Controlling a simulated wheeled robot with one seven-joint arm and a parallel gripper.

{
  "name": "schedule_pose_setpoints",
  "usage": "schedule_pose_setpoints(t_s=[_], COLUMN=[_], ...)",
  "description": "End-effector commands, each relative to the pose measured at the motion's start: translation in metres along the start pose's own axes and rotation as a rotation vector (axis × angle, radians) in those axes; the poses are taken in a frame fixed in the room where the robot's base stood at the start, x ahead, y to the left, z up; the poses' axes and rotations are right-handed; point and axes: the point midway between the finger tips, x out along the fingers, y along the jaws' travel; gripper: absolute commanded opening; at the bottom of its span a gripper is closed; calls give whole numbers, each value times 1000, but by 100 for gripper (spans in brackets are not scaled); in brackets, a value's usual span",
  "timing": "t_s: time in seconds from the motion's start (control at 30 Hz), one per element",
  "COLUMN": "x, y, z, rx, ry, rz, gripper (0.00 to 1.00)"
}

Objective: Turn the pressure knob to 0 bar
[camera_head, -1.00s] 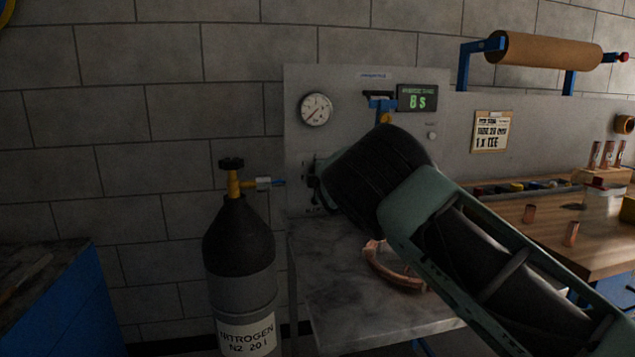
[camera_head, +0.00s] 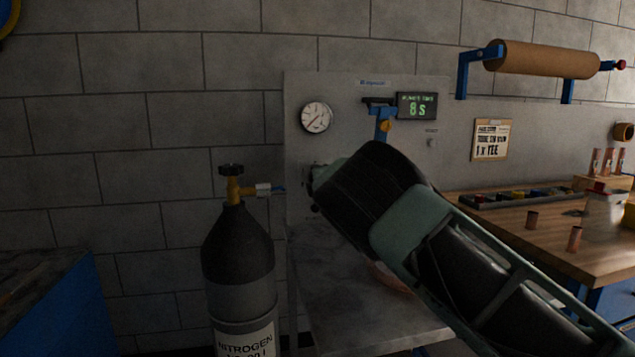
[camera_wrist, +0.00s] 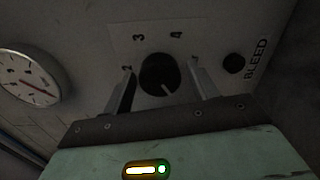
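The dark round pressure knob (camera_wrist: 158,74) is on the panel in the wrist view, with the numbers 2, 3 and 4 around its visible side. Its pale pointer line slants toward the lower right. My gripper (camera_wrist: 161,66) is open, with one finger on each side of the knob. Slim gaps seem to show between fingers and knob; contact is not clear. The rest of the scale is hidden by my gripper. A round gauge (camera_wrist: 30,78) is left of the knob; it also shows in the head view (camera_head: 316,117). In that view my wrist hides the knob.
A small dark BLEED button (camera_wrist: 233,64) lies just right of the right finger. A nitrogen bottle (camera_head: 238,245) stands left of the panel (camera_head: 340,85). A blue clamp (camera_head: 382,122) and a display reading 8 s (camera_head: 416,105) are above my wrist. A workbench (camera_head: 560,233) is right.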

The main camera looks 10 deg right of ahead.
Motion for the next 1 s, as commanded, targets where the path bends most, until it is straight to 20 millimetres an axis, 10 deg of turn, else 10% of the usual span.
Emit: schedule_pose_setpoints(t_s=[0.47,1.0], x=[-10,-112], y=[0,-1], z=[-1,-2], rx=[3,4], ry=[1,2], rz=[0,-1], gripper=[65,65])
